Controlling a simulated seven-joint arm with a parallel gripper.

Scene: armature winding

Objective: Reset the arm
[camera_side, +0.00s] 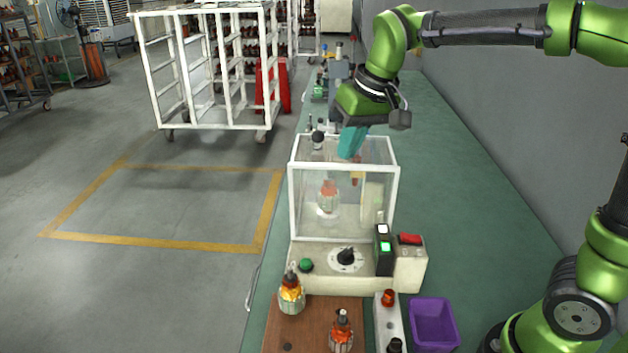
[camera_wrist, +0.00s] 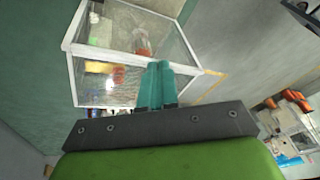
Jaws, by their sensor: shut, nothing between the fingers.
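My gripper (camera_side: 350,143) shows in the side view as teal fingers hanging below my green wrist, at the top of a clear box with a white frame (camera_side: 291,200). The fingers are shut and empty. In the wrist view the two teal fingers of my gripper (camera_wrist: 158,68) lie side by side, in front of the box's white rim (camera_wrist: 100,50). An armature (camera_side: 328,196) stands inside the box, seen through the clear wall. I cannot tell from these views whether the fingertips are above the box or behind its near wall.
The machine base has a black dial (camera_side: 346,256) and a green button (camera_side: 306,265). In front, armatures (camera_side: 291,292) stand on a brown board (camera_side: 312,325), with a purple bin (camera_side: 433,324) to the right. The green bench (camera_side: 450,190) right of the box is clear.

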